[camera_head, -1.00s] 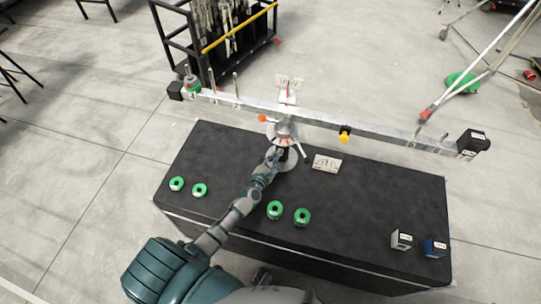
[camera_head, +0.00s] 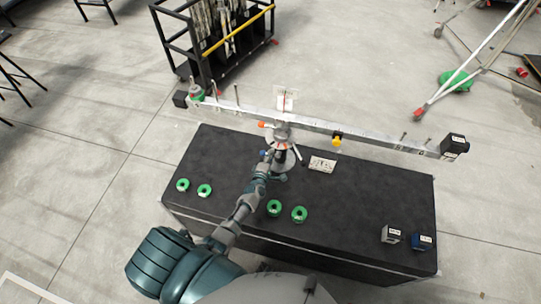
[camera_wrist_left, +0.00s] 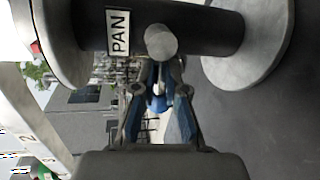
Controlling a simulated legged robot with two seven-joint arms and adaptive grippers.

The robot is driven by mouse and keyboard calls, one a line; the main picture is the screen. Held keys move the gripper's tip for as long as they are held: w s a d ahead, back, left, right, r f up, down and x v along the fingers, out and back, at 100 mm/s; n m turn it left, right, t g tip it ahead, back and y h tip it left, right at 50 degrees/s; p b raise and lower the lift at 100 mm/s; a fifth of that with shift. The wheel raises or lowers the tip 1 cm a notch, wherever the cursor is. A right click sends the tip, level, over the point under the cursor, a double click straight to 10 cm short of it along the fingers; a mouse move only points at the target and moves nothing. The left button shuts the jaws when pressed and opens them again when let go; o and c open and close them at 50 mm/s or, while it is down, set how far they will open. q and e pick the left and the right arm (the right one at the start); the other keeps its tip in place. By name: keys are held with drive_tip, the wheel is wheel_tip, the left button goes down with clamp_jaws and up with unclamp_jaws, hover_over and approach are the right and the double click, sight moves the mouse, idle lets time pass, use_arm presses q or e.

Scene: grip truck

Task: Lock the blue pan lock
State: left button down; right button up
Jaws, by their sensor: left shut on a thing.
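The balance stand (camera_head: 278,134) stands on the black table and carries a long beam. In the left wrist view its dark column (camera_wrist_left: 215,28) shows sideways, with a white PAN label (camera_wrist_left: 118,33) and a round grey stub. My left gripper (camera_wrist_left: 157,103) is shut on the blue pan lock (camera_wrist_left: 157,90), which shows between its fingers beside the column. In the head view my left gripper (camera_head: 266,162) is at the left front of the column, low on the stand. The lock is mostly hidden by the fingers. My right gripper is not in view.
The black table (camera_head: 350,215) holds several green ring weights, such as this one (camera_head: 274,208), a grey box (camera_head: 391,234), a blue box (camera_head: 422,240) and a white card (camera_head: 322,162). The beam (camera_head: 360,132) spans above the table's back edge. A black rack (camera_head: 215,40) stands behind.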

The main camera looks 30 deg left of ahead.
use_arm(q)
drive_tip(key=shift+d+m+p, duration=0.1)
drive_tip(key=shift+m+p, duration=0.2)
drive_tip(key=shift+m, duration=0.2)
drive_tip(key=shift+s+f, duration=0.1)
drive_tip(key=c, duration=1.3)
unclamp_jaws()
drive_tip(key=shift+o, duration=0.5)
drive_tip(key=shift+y, duration=0.3)
drive_tip(key=v, duration=1.2)
drive_tip(key=shift+r, duration=0.2)
